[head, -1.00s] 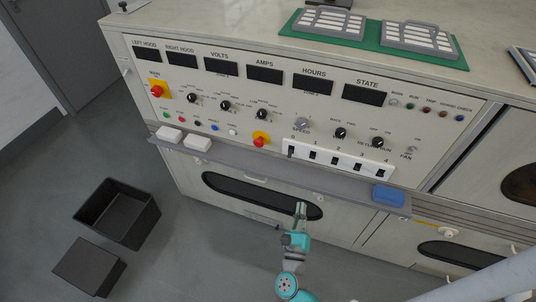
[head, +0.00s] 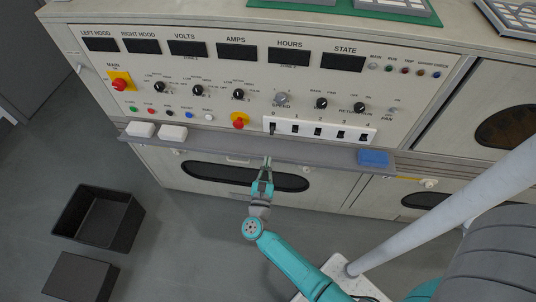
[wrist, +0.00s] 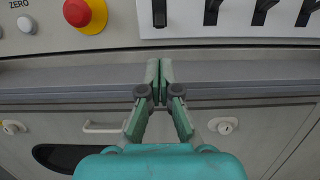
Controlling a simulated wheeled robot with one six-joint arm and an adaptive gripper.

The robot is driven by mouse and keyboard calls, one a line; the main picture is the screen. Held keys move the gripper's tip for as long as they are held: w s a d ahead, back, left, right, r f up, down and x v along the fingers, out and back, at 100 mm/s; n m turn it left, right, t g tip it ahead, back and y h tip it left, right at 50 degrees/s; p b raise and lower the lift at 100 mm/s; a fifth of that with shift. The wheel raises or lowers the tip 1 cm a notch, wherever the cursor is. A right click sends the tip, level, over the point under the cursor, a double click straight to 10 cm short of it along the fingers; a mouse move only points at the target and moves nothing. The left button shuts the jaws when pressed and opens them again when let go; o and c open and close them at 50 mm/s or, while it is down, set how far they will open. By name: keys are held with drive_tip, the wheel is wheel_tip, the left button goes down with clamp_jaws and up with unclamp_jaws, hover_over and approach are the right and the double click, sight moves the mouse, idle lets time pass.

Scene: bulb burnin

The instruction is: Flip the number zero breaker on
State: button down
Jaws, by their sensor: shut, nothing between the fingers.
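The number zero breaker (head: 272,129) is the leftmost black switch on the white breaker strip (head: 319,139), under its "0" label. Its lever looks longer and hangs lower than the others in the head view. In the wrist view it is the dark lever (wrist: 159,12) at the top, right of the red knob. My gripper (head: 267,161) is shut and empty, below the breaker and in front of the grey ledge. In the wrist view my fingertips (wrist: 159,66) meet below breaker zero, apart from it.
A grey ledge (head: 310,152) juts out below the panel, carrying white blocks (head: 172,132) at left and a blue block (head: 373,157) at right. A red emergency-style knob (head: 239,120) sits left of the strip. A black open bin (head: 97,217) stands on the floor at left.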

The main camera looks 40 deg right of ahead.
sight(272, 130)
drive_tip(key=x, duration=0.8)
drive_tip(key=shift+w+d, duration=0.2)
drive_tip(key=shift+d, duration=0.15)
